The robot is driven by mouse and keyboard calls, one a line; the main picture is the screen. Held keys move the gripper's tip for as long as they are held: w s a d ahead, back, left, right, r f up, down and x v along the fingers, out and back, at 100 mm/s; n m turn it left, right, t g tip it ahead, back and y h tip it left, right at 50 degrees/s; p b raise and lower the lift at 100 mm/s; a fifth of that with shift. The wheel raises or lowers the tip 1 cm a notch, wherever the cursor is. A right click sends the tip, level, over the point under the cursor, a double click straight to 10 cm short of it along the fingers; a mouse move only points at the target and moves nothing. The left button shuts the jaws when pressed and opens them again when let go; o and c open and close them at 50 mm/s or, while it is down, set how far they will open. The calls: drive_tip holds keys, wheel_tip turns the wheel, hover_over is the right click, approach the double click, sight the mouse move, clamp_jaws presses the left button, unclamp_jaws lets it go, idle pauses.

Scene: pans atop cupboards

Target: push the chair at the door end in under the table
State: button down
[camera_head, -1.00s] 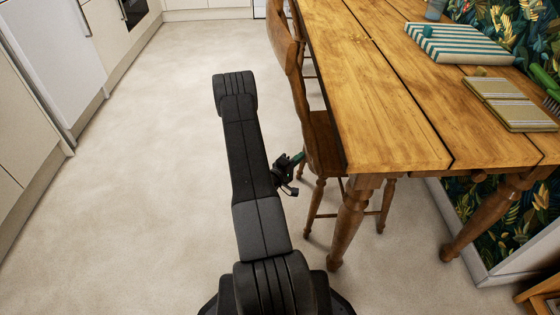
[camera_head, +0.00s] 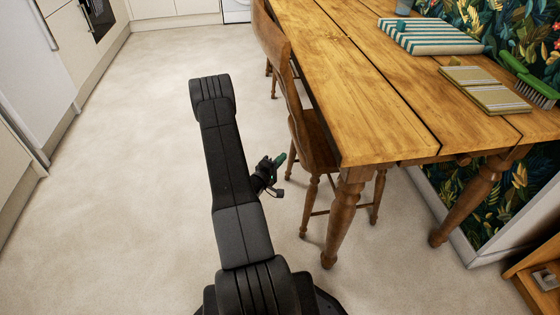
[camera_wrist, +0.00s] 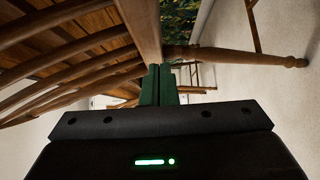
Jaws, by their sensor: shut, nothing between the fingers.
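A wooden chair (camera_head: 318,147) stands at the left long side of the wooden table (camera_head: 372,95), near its close corner. Its tall back (camera_head: 279,68) is beside the table edge, and its seat is partly hidden by the tabletop. My gripper (camera_head: 281,159) is just left of the chair's seat and front leg, at about seat height; I cannot tell whether it touches. In the wrist view its green fingers (camera_wrist: 158,84) are shut together and empty. Wooden slats (camera_wrist: 65,75) fill the left there, with a turned leg (camera_wrist: 245,55) at upper right.
Further legs (camera_head: 273,82) show beyond the chair. A near table leg (camera_head: 343,220) stands right of it.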

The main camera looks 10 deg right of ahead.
drive_tip(key=p+v, duration=0.2)
drive_tip(key=v, duration=0.8)
drive_tip(key=shift+a, duration=0.2)
drive_tip(key=shift+w+d, duration=0.1)
